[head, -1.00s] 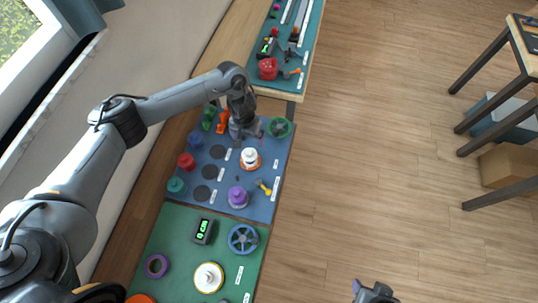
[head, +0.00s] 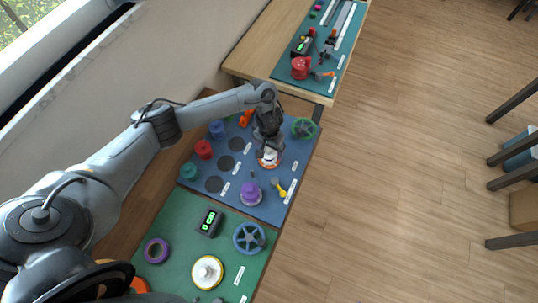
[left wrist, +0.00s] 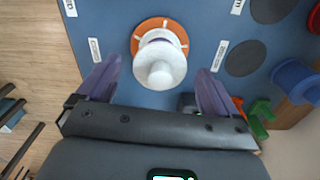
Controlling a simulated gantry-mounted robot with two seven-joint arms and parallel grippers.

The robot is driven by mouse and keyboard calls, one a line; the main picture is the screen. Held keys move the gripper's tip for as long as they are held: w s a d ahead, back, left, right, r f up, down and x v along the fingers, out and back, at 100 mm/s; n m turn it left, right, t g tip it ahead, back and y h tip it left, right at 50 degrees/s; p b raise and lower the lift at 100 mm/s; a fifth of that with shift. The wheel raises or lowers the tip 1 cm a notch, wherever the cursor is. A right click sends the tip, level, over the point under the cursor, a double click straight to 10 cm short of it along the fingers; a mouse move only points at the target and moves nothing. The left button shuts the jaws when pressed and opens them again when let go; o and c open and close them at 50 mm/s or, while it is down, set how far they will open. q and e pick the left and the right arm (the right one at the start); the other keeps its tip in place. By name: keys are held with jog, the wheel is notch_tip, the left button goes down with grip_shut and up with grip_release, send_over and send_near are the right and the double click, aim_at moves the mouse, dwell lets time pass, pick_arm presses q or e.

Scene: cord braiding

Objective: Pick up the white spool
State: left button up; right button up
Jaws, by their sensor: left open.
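The white spool (left wrist: 160,62) stands upright on an orange-rimmed base (left wrist: 147,25) on the blue mat; it also shows in the head view (head: 268,155), partly hidden by my gripper. My left gripper (left wrist: 155,80) is open, its two purple-grey fingers on either side of the spool in the left wrist view, not touching it. In the head view the left gripper (head: 268,143) is right over the spool. My right gripper is not in view now.
On the blue mat (head: 228,192) are a purple spool (head: 251,193), a red spool (head: 203,149), a blue spool (head: 217,129), a teal spool (head: 189,170), a green wheel (head: 304,128) and a yellow tool (head: 279,187). A green mat (head: 175,221) lies nearer.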

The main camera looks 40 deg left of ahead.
pick_arm(q)
jog(key=shift+f, duration=0.35)
jog(key=shift+c, duration=0.2)
jog(key=c, duration=1)
jog(key=shift+r, duration=0.1)
